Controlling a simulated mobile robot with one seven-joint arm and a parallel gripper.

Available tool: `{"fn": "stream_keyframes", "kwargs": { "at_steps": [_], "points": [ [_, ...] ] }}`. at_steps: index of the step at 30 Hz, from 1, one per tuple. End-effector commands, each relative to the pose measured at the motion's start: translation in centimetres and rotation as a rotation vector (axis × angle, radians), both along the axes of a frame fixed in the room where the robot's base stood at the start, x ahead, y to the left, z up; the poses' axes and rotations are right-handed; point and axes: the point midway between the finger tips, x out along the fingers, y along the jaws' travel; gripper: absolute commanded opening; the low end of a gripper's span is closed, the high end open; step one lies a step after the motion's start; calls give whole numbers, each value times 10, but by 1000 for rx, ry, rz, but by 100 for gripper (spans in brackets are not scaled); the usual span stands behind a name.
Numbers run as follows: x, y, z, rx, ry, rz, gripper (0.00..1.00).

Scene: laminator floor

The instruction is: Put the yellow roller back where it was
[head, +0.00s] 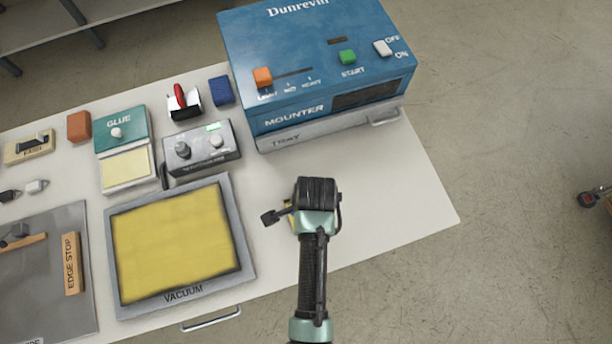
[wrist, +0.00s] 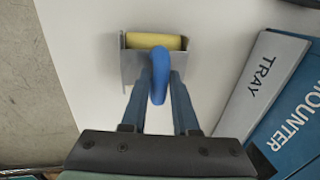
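The yellow roller (wrist: 152,42) has a blue handle (wrist: 160,78) that rises toward the wrist camera. My gripper (wrist: 161,76) has a finger on each side of the handle, and the handle fills the gap between them. The roller lies across a grey holder (wrist: 131,67) on the white table; I cannot tell whether it rests in it or is just above. In the head view my gripper (head: 290,212) points down at the table right of the vacuum plate, and hides nearly all of the roller and holder.
The blue mounter (head: 300,95) with its grey tray (head: 330,128) stands behind my gripper. The vacuum plate (head: 250,262) with a yellow sheet is to the left. A grey control box (head: 228,155) and glue unit (head: 130,140) stand behind it. The table's right corner (head: 415,205) is clear.

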Motion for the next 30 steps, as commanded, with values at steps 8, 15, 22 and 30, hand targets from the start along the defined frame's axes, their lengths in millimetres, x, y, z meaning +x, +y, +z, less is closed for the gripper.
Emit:
{"fn": "stream_keyframes", "kwargs": {
  "at_steps": [8,15,22,30],
  "points": [
    [0,0,1,0,0,0,52],
    [0,0,7,0,-1,0,52],
    [-6,-3,41,0,-5,-1,52],
    [-16,-6,93,0,-4,0,52]
  ]
}}
